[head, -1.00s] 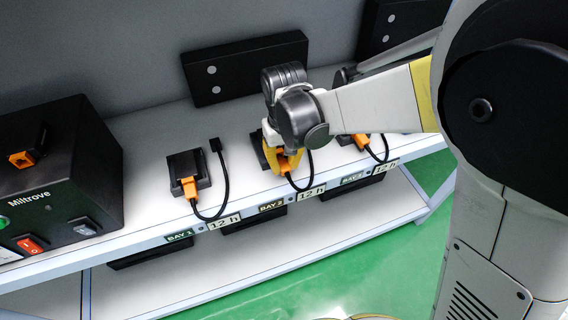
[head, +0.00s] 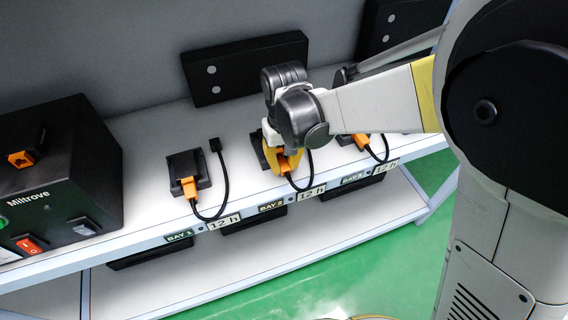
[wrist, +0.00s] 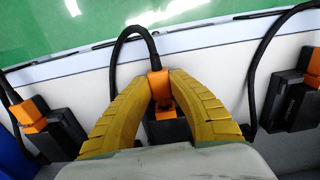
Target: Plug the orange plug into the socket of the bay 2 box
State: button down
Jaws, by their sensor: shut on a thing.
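My gripper (head: 284,160) is over the middle bay, its yellow fingers shut on the orange plug (wrist: 158,86). In the wrist view the plug sits between the two fingertips (wrist: 160,92), with a black cable looping up from it. The bay 2 box (wrist: 168,130) is a small black box right under the plug, partly hidden by the fingers. The plug's tip meets the box's orange socket area; I cannot tell how deep it sits. In the head view the bay 2 box (head: 258,148) is mostly hidden by my gripper.
The bay 1 box (head: 187,167) on the left and the bay 3 box (head: 345,136) on the right each have an orange plug and black cable. A black Miltrove unit (head: 60,170) stands at far left. Black panels (head: 245,68) line the back wall.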

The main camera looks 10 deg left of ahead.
aim_at(281, 159)
jog(key=shift+w+a, duration=0.5)
jog(key=shift+w, duration=0.3)
jog(key=c, duration=1.2)
grip_release()
jog(key=shift+c, duration=0.2)
notch_tip(281, 159, up, 12)
